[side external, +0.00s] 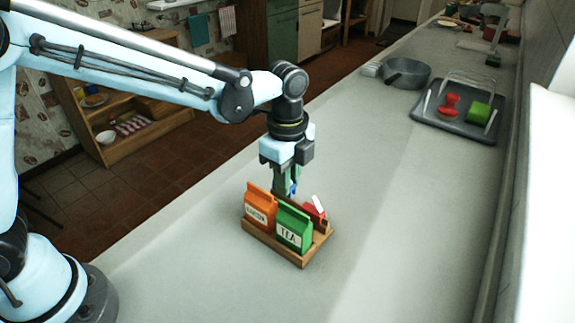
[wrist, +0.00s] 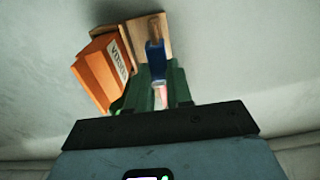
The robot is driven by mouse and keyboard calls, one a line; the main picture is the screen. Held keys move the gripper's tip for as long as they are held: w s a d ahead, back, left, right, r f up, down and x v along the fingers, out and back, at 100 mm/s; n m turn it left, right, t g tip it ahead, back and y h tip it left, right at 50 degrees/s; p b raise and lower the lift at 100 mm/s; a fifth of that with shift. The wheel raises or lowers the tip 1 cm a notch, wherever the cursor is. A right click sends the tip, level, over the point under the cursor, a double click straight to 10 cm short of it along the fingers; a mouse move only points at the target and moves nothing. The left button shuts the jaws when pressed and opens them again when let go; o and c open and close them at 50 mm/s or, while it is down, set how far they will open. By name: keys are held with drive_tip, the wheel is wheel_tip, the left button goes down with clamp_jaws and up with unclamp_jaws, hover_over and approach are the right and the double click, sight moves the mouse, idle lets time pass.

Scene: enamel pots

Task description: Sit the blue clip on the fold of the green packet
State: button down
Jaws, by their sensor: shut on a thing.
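The green packet (side external: 292,230), labelled TEA, stands upright in a small wooden tray (side external: 284,252) in the side view. My gripper (side external: 287,190) points down just behind and above the packet's top. It is shut on the blue clip (side external: 294,188), a small patch of which shows beside the fingers. In the wrist view the blue clip (wrist: 155,58) juts out past dark green shapes, with a pale pink piece below it. I cannot tell there which green is finger and which is packet, or whether the clip touches the fold.
An orange packet (side external: 259,208) stands left of the green one, and a red packet (side external: 313,212) with a white piece on top stands right. A dark tray (side external: 425,117) with red and green things and a grey pan (side external: 406,73) stand farther back. The counter around the wooden tray is clear.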

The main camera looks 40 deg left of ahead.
wheel_tip(320, 180, up, 6)
drive_tip(key=shift+r, duration=0.1)
wheel_tip(320, 180, up, 4)
hover_over(299, 212)
drive_tip(key=shift+f, duration=2.05)
drive_tip(key=shift+f, duration=1.2)
drive_tip(key=c, duration=0.9)
unclamp_jaws()
drive_tip(key=shift+c, duration=0.2)
